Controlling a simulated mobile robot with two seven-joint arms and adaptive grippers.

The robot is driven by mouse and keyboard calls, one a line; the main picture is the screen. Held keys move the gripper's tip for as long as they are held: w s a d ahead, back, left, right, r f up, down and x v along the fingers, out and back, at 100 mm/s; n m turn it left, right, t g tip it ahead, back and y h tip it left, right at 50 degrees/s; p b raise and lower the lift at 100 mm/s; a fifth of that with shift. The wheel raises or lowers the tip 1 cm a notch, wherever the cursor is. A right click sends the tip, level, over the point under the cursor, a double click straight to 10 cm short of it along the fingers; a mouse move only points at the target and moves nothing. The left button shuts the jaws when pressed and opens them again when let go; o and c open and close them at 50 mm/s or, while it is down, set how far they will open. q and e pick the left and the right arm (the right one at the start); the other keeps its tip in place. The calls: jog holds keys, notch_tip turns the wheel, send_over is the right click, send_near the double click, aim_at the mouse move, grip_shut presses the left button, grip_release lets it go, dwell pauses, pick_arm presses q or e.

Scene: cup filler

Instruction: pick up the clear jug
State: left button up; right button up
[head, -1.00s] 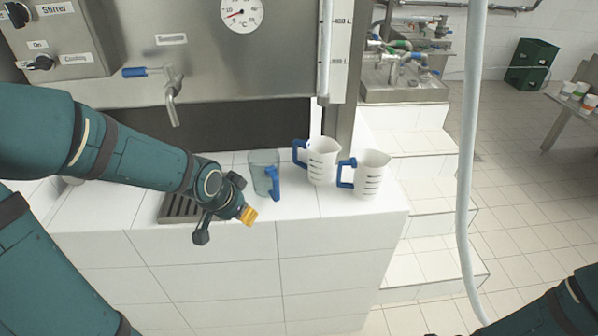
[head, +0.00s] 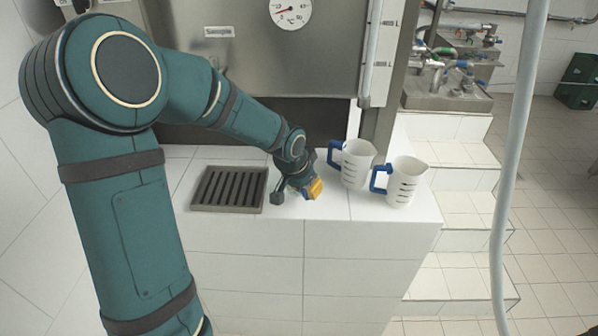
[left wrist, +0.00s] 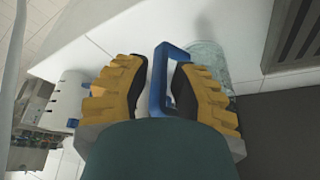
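The clear jug (left wrist: 208,65) shows in the left wrist view as a transparent body with a blue handle (left wrist: 157,78). In the head view my left arm and gripper hide it. My left gripper (left wrist: 160,72) has its yellow fingers on either side of the handle, with a gap visible, so it looks open around it. In the head view this gripper (head: 315,189) is low over the white tiled counter (head: 250,232), left of two white jugs. My right gripper is out of view.
Two white measuring jugs with blue handles, a nearer one (head: 404,184) and a farther one (head: 353,165), stand close right of my left gripper. A dark drain grate (head: 229,190) is to the left. A pale hose (head: 513,160) hangs at the right.

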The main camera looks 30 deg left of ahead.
pick_arm(q)
jog(key=x, duration=0.3)
jog(key=shift+w+b, duration=0.35)
jog(key=shift+w, duration=0.05)
grip_shut()
